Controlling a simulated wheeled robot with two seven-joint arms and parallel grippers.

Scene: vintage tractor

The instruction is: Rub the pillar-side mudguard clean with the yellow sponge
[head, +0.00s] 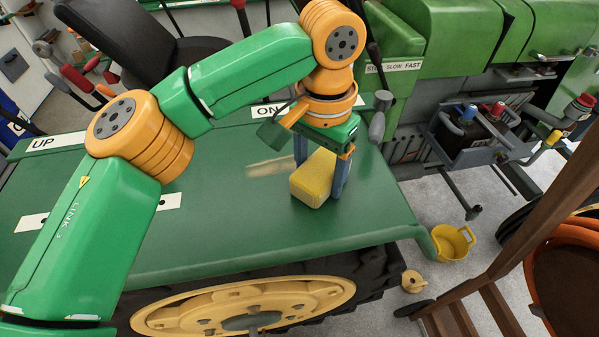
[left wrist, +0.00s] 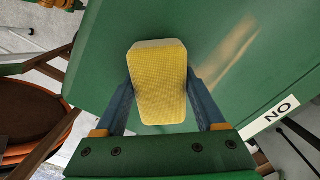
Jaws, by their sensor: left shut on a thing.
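My left gripper (head: 320,173) is shut on the yellow sponge (head: 312,180). The sponge is down at the green mudguard (head: 350,219), towards its right end; I cannot tell whether it touches the surface. In the left wrist view the sponge (left wrist: 158,85) sits between the two blue fingers. A tan dirty streak (head: 272,167) lies on the mudguard just left of the sponge. The streak also shows in the left wrist view (left wrist: 229,55), to the right of the sponge and apart from it. My right gripper is not in view.
A black seat (head: 150,50) and levers stand behind the mudguard. The yellow-rimmed wheel (head: 245,305) is below its front edge. A yellow bucket (head: 453,243) stands on the floor at right, near a wooden frame (head: 530,200). The mudguard's front part is clear.

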